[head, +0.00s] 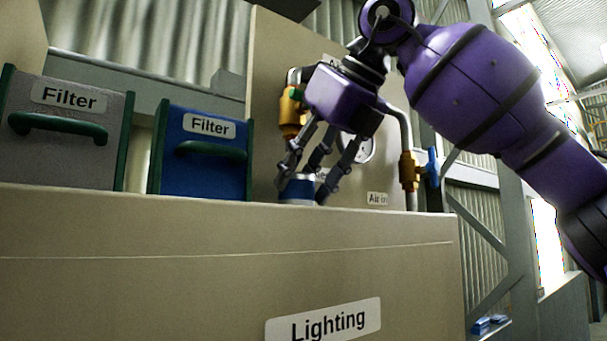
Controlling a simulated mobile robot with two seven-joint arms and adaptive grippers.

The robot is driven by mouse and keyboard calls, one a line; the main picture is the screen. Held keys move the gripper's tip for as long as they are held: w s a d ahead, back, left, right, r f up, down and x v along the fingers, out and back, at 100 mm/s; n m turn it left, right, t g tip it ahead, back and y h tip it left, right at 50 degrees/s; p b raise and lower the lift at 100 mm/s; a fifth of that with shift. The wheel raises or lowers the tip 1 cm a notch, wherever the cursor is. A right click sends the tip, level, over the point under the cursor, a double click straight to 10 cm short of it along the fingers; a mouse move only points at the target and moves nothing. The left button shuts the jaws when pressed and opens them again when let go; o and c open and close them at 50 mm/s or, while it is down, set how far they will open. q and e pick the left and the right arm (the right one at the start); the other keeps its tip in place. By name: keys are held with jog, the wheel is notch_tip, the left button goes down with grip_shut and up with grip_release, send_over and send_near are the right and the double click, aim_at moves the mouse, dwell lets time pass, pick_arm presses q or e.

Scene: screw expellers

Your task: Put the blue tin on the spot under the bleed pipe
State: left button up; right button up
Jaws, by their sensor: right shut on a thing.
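My right gripper (312,185) points down behind the top edge of the beige cabinet, its dark fingers around the blue tin (298,190). It is shut on the tin. Only the tin's upper part shows; its base is hidden by the cabinet edge, so I cannot tell whether it rests on a surface. Just above and left of the tin is a brass fitting (291,112) on a pipe against the beige panel; I cannot tell whether this is the bleed pipe. The spot is not visible. My left gripper is not in view.
The beige cabinet (230,230) with a "Lighting" label fills the front. A grey filter box (65,150) and a blue filter box (190,170), with green handles, stand left. A gauge (363,150) is partly behind my gripper. A blue-handled valve (432,168) stands right.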

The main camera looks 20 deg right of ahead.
jog(key=shift+f, duration=0.1)
jog(key=o, duration=1.3)
jog(key=shift+c, duration=0.2)
jog(key=v, duration=1.2)
